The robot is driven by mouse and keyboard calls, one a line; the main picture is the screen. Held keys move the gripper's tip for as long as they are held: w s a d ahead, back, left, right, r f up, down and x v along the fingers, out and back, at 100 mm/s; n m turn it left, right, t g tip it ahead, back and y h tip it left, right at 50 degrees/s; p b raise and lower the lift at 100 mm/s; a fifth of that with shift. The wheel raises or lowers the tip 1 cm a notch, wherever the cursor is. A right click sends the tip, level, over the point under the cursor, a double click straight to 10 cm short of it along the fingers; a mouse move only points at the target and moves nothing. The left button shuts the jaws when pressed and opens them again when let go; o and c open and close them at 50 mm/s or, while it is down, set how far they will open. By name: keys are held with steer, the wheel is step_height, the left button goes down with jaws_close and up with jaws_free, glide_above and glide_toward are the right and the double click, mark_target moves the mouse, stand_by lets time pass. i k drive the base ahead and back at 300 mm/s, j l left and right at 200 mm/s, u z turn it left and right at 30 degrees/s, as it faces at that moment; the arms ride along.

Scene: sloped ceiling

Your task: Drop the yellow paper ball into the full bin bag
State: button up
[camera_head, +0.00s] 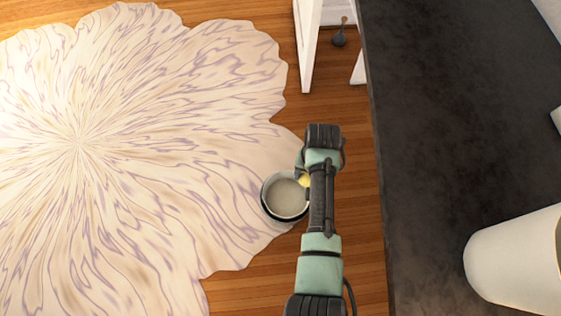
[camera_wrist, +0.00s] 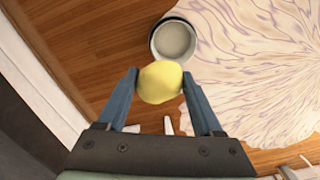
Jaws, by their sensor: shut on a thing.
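The yellow paper ball (camera_wrist: 160,83) is pinched between the two blue-grey fingers of my gripper (camera_wrist: 159,78) in the wrist view. A small part of the ball (camera_head: 304,181) shows in the head view, beside my arm, which hides the rest. A round bin (camera_head: 266,205) with a dark outside and a pale inside stands on the floor, just left of my gripper (camera_head: 301,178). In the wrist view the bin (camera_wrist: 154,43) lies just beyond the ball. Its inside looks pale and plain; I cannot tell a bag in it.
A pale, purple-streaked rug (camera_head: 130,150) covers the floor at left, next to the bin. A dark countertop (camera_head: 450,130) runs along the right, with a white container (camera_head: 515,262) on it. White furniture legs (camera_head: 308,50) stand at the top middle. Bare wooden floor lies between.

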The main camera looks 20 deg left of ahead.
mark_target(293, 198)
steer(key=k+j+z, duration=0.25)
steer(key=j, duration=0.35)
steer(key=k+j+z, duration=0.25)
steer(key=k+j, duration=0.15)
steer(key=j, duration=0.15)
steer(key=k+j+z, duration=0.25)
steer(key=k+j, duration=0.1)
steer(key=j, duration=0.15)
